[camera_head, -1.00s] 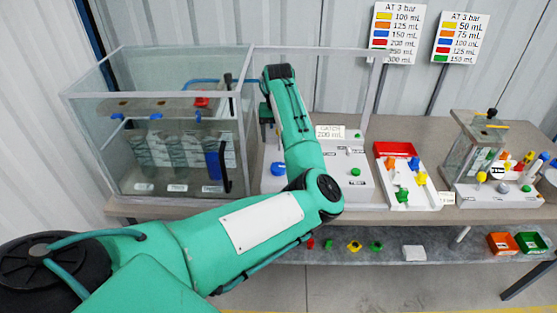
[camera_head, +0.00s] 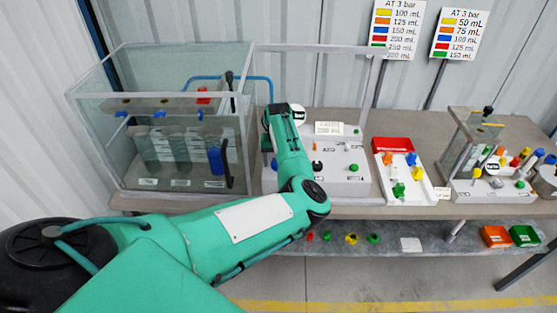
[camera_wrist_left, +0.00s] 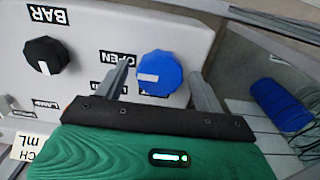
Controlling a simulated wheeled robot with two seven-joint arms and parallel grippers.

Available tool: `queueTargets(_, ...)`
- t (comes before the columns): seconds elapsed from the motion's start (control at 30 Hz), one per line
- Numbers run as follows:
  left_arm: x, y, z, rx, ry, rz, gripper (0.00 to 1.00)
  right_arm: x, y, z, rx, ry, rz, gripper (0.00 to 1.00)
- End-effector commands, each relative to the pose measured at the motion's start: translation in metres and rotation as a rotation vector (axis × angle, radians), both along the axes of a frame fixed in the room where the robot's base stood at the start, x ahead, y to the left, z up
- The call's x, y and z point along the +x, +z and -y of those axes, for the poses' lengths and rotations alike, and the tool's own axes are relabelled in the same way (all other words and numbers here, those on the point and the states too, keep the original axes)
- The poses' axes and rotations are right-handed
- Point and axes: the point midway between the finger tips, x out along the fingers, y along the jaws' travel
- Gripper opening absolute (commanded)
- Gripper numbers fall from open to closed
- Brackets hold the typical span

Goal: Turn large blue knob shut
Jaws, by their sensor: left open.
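The large blue knob (camera_wrist_left: 160,74) is on the white panel (camera_wrist_left: 100,20) in the left wrist view. Its white mark points left in that view. An OPEN label (camera_wrist_left: 117,57) is beside it. My left gripper (camera_wrist_left: 160,68) is open, with one finger on either side of the knob; whether either touches it I cannot tell. In the head view, the knob (camera_head: 274,163) shows only as a blue bit beside my left gripper (camera_head: 267,142), whose fingers are mostly hidden by my arm. My right gripper is not in view.
A black knob (camera_wrist_left: 46,55) is on the same panel. A glass tank (camera_head: 150,70) stands just left of my gripper. A blue cylinder (camera_wrist_left: 280,104) shows behind glass. A parts tray (camera_head: 412,190) and another rig (camera_head: 500,150) stand to the right.

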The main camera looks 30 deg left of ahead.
Motion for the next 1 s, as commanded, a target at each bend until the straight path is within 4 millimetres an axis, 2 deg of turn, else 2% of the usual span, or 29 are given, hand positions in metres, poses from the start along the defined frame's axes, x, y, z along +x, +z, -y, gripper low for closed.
queueTargets(0.07, 0.0, 0.0001, 0.0, 0.0, 0.0, 0.0, 0.66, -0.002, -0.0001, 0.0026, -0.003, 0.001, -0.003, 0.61)
queueTargets(0.27, 0.0, 0.0002, 0.0001, 0.0, 0.0, 0.0, 0.26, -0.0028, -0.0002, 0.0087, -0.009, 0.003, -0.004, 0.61)
queueTargets(0.67, -0.0001, 0.0004, 0.0, -0.001, 0.062, -0.001, 0.25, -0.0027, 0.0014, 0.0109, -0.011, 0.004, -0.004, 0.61)
queueTargets(1.0, 0.0, 0.0007, -0.0001, 0.002, 0.315, -0.001, 0.25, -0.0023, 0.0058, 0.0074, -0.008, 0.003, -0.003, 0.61)
